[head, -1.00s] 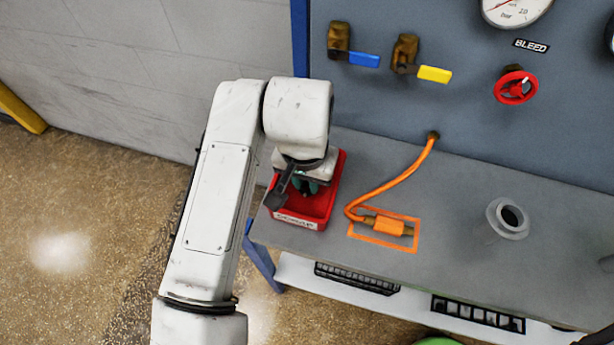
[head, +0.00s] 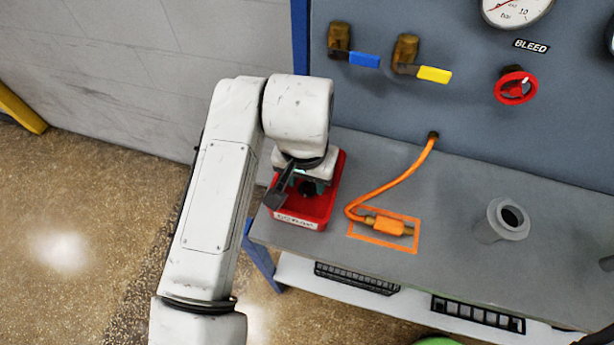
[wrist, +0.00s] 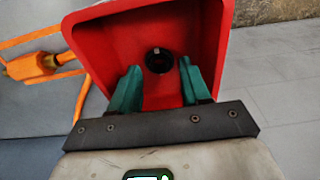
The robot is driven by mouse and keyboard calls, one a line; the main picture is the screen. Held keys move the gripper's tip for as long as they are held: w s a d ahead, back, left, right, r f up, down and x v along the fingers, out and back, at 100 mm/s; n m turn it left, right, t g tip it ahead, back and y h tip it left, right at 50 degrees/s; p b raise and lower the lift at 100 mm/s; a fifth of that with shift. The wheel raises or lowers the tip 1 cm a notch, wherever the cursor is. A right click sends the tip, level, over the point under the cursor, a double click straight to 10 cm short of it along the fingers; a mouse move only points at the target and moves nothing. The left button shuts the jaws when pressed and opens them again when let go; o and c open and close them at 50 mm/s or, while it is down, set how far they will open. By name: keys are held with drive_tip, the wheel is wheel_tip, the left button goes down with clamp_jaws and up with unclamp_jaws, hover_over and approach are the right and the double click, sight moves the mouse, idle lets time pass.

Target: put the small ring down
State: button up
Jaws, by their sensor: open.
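A small black ring (wrist: 158,61) lies on the floor of the red bin (wrist: 110,45) in the wrist view. My gripper (wrist: 158,80) is open, its two green fingers apart and nothing between them, pointing into the bin with the ring just beyond the fingertips. In the head view the red bin (head: 317,212) stands at the left end of the grey bench, and my gripper is over it, its fingers mostly hidden by my wrist.
An orange hose with a connector (head: 385,225) lies in an orange outlined rectangle right of the bin. A grey flanged port (head: 508,220) stands further right on the bench (head: 450,200). Valves with blue (head: 364,59) and yellow (head: 434,74) handles are on the panel behind.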

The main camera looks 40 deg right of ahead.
sight(305, 195)
wheel_tip(305, 195, up, 12)
drive_tip(key=a, duration=0.1)
drive_tip(key=shift+s+f, duration=0.2)
drive_tip(key=shift+s, duration=0.2)
drive_tip(key=shift+p, duration=0.3)
